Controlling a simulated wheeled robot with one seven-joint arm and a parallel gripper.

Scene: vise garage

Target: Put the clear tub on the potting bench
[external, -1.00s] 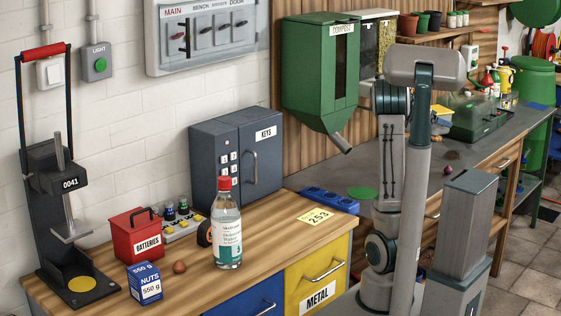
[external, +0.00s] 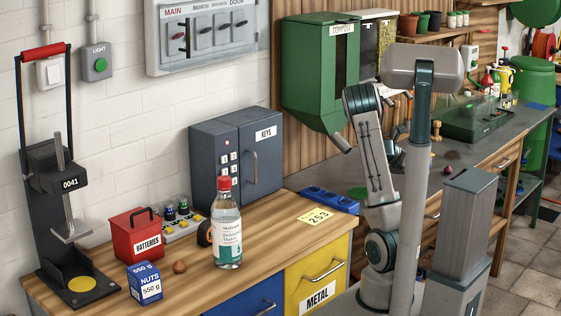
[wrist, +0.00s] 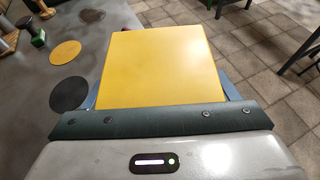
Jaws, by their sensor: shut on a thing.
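A yellow square top (wrist: 163,62) fills the middle of the wrist view, apparently the lid of the clear tub; no clear walls show below it. My gripper (wrist: 160,96) is shut on it, with a bluish finger at each side. The grey top of the potting bench (wrist: 28,92) lies to the left in the wrist view, and the held thing overlaps its right edge in the picture. I cannot tell its height above the bench. The bench also shows in the external view (external: 477,157), where my column hides the gripper and the tub.
A yellow disc (wrist: 65,52) and a black disc (wrist: 70,94) lie on the grey top. A green open tray (external: 475,125) stands farther along the bench. The compost bin (external: 318,80) hangs near my arm. Tiled floor (wrist: 262,50) is right of the bench.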

